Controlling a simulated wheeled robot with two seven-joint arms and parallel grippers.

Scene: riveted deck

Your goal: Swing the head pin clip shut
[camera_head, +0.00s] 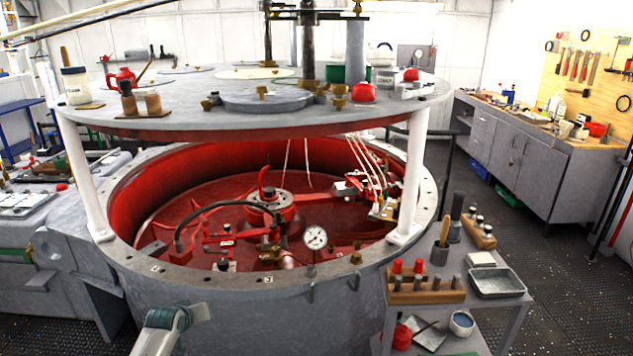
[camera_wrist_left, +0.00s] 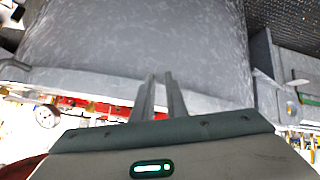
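The head pin clip is too small to make out in either view. A red lever mechanism (camera_head: 262,215) sits inside the open round drum (camera_head: 330,295), with a black curved hose and a white dial gauge (camera_head: 315,237) at the near rim. A second red arm with a block (camera_head: 355,187) lies at the drum's right side. My left gripper (camera_wrist_left: 160,80) shows two thin metal fingers with a narrow empty gap, in front of the drum's grey outer wall. In the head view only a part of my arm shows at the bottom left; no fingertips show. My right gripper is not in view.
A round grey tabletop (camera_head: 190,112) on white posts (camera_head: 415,165) overhangs the drum and carries jars and brass fittings. A side stand (camera_head: 510,310) at right holds a wooden peg rack (camera_head: 425,290) and a metal tray (camera_head: 497,283).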

